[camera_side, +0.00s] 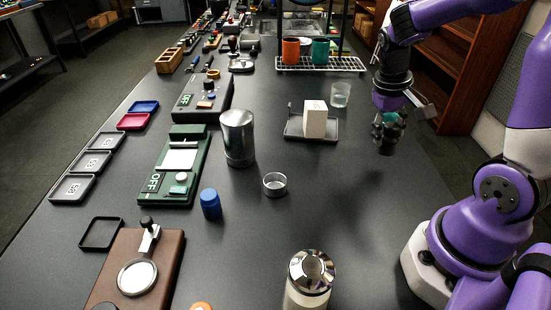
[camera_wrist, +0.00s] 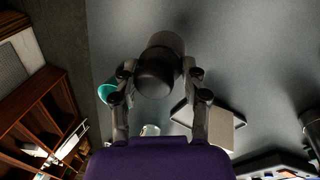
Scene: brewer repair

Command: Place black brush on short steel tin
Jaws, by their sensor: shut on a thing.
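My gripper (camera_side: 386,130) is in the air at the right of the table in the side view. In the wrist view its two fingers (camera_wrist: 160,85) are shut on a dark, rounded thing, which I take to be the black brush (camera_wrist: 160,62). In the side view the brush is small and dark, hard to tell from the fingers. The short steel tin (camera_side: 275,185) stands upright on the table, left of and nearer the camera than my gripper. Its top looks open. I cannot make it out in the wrist view.
A tall steel canister (camera_side: 238,138) stands left of the short tin, and a blue jar (camera_side: 210,204) nearer. A tray (camera_side: 296,133) with a white block (camera_side: 315,119) and a clear glass (camera_side: 340,95) lie left of my gripper. The table's right middle is clear.

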